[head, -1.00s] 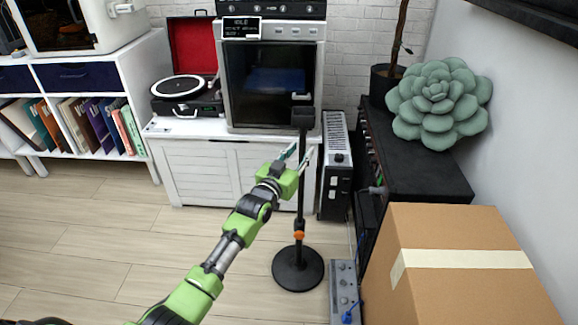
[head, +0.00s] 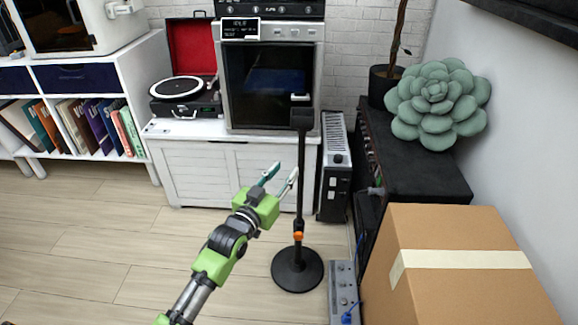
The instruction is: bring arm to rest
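My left arm reaches in from the bottom, and its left gripper (head: 280,179) is in the middle of the head view. Its two fingers are spread apart with nothing between them, so it is open and empty. It is in front of the white cabinet (head: 190,176), just left of the black stand pole (head: 300,190). A small gap shows between the fingers and the pole. My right gripper is not in view.
The stand's round base (head: 297,269) is on the floor (head: 90,245) beside a grey power strip (head: 344,290). A cardboard box (head: 460,285) fills the lower right. Open floor lies to the left.

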